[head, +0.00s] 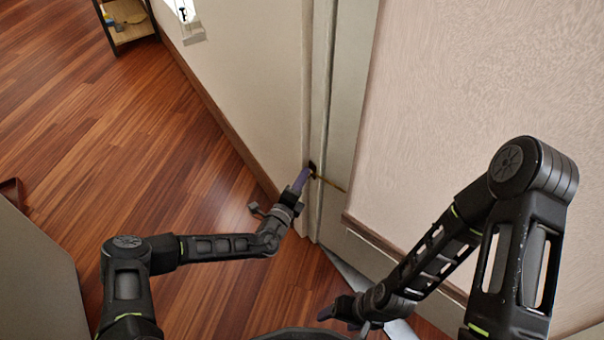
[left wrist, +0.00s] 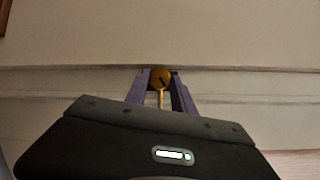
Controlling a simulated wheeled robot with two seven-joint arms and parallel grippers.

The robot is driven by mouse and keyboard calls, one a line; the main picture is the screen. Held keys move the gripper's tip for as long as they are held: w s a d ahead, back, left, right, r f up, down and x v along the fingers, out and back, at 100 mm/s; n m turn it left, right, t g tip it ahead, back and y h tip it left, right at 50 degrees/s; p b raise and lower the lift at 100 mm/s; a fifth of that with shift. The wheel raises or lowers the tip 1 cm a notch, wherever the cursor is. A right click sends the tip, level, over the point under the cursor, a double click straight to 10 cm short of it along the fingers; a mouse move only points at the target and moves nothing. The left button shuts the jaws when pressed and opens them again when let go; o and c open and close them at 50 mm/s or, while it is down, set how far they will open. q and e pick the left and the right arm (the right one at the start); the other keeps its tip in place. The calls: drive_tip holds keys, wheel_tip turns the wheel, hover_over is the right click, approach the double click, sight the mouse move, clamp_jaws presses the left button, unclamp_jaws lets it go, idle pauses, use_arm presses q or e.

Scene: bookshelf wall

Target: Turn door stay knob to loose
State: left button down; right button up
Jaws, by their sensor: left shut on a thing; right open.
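The door stay knob (left wrist: 160,76) is a round brass-coloured piece with a dark mark on its face. In the left wrist view it sits between the purple fingers of my left gripper (left wrist: 160,84), which is shut on it. A thin brass rod (left wrist: 160,99) runs from the knob toward the wrist. In the head view my left gripper (head: 307,172) reaches the pale door frame and largely hides the knob. The brass rod (head: 332,184) shows to its right. My right gripper (head: 338,312) is open and low at the bottom, away from the knob.
A pale frame post (head: 318,100) stands upright beside the beige wall panel (head: 470,90) on the right. Wooden floor (head: 120,160) lies open on the left. A small shelf (head: 128,22) stands at the far upper left, and a grey panel (head: 35,275) at the lower left.

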use_arm(q)
drive_tip(key=shift+s+f, duration=0.1)
drive_tip(key=c, duration=1.3)
unclamp_jaws()
drive_tip(key=shift+c, duration=0.2)
drive_tip(key=p+v, duration=0.2)
drive_tip(key=v, duration=0.5)
drive_tip(key=shift+s, duration=0.35)
drive_tip(key=shift+a, duration=0.15)
